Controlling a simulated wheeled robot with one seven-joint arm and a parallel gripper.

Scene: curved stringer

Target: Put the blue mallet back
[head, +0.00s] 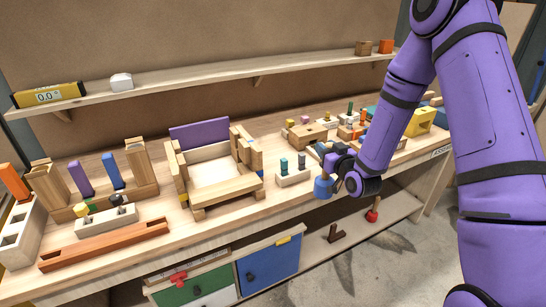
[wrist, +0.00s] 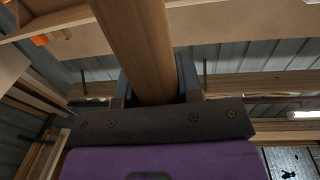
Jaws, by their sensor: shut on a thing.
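The blue mallet's head (head: 323,187) shows in the head view just past the front edge of the workbench (head: 255,212), right of the middle. My gripper (head: 338,176) is beside it, partly hidden by my own wrist. In the wrist view a thick wooden handle (wrist: 138,45) runs up between the two fingers of my gripper (wrist: 157,88), which is shut on it. The mallet's head is out of the wrist view. I cannot tell whether the mallet touches the bench.
A small block with pegs (head: 293,176) stands left of the mallet. A wooden frame (head: 215,170) is farther left. A red round-ended thing (head: 372,215) and a dark bracket (head: 335,233) lie on the lower shelf (head: 350,222). A blue drawer (head: 268,268) is below the bench.

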